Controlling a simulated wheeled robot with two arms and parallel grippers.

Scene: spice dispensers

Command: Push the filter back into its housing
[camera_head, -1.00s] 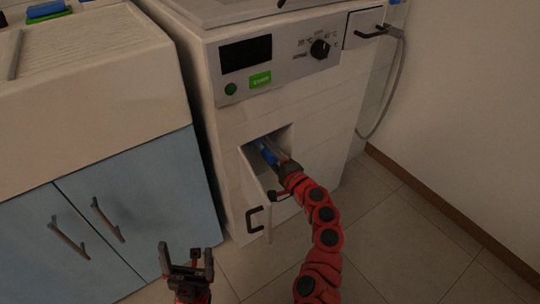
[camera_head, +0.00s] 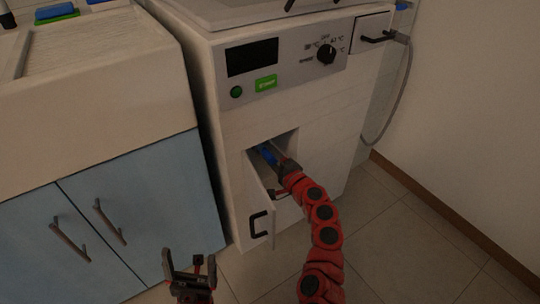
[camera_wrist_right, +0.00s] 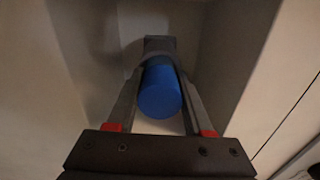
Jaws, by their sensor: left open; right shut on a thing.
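The blue filter (camera_head: 267,156) sits inside the square opening low on the white washing machine (camera_head: 240,118). In the right wrist view the filter (camera_wrist_right: 160,92) shows its round blue end between the fingers. My right gripper (camera_head: 276,160) reaches into the opening and is shut on the filter; its fingers (camera_wrist_right: 158,78) lie on either side of it. How deep the filter sits cannot be told. The small flap door (camera_head: 259,205) with a black handle hangs open. My left gripper (camera_head: 190,262) is open and empty, low in front of the blue cabinet.
A blue cabinet (camera_head: 130,220) with two handles stands to the left under a counter (camera_head: 95,90). The detergent drawer (camera_head: 371,30) and a grey hose (camera_head: 395,95) are at the machine's upper right. Tiled floor (camera_head: 420,250) is free at right.

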